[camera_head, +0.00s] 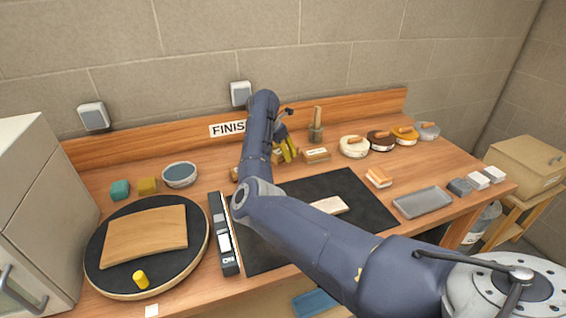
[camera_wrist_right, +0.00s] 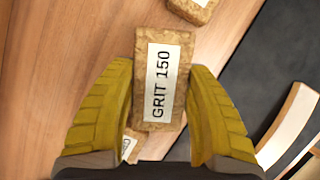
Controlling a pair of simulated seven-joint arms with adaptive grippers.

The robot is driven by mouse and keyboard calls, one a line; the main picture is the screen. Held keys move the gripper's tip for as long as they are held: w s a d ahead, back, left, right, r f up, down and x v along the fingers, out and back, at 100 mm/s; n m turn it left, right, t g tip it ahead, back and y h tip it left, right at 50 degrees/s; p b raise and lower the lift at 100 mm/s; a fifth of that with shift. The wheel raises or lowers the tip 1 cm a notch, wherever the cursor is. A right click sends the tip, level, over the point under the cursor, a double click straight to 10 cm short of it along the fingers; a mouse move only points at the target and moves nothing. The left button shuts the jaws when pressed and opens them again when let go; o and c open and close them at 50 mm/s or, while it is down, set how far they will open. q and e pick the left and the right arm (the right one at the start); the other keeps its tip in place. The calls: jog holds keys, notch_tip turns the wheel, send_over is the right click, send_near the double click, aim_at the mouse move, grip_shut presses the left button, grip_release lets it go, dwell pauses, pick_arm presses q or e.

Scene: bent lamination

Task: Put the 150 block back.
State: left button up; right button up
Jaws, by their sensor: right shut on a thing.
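The 150 block is a brown cork block (camera_wrist_right: 178,60) with a white "GRIT 150" label facing the right wrist camera. My right gripper (camera_wrist_right: 160,105) is shut on it, with a yellow finger on each side. A second cork block (camera_wrist_right: 193,8) lies at the top of the wrist view. Part of another labelled block (camera_wrist_right: 130,146) shows below the held one. In the head view a labelled block (camera_head: 316,155) sits right of the gripper. My left gripper is not in view.
A dark mat (camera_head: 365,205) with a pale curved piece (camera_head: 330,205) lies mid-bench, partly behind my arm. A round black board (camera_head: 110,215) holds a bent wood panel (camera_head: 145,235). Several round pads (camera_head: 354,146) and a grey tray (camera_head: 422,202) are at right.

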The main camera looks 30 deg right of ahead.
aim_at(283, 167)
jog(key=shift+f, duration=2.25)
jog(key=shift+f, duration=0.1)
jog(key=o, duration=1.5)
jog(key=shift+f, duration=0.1)
jog(key=shift+c, duration=0.2)
jog(key=v, duration=1.2)
jog(key=shift+s+r, duration=0.1)
jog(key=shift+r, duration=0.15)
jog(key=shift+d, duration=0.1)
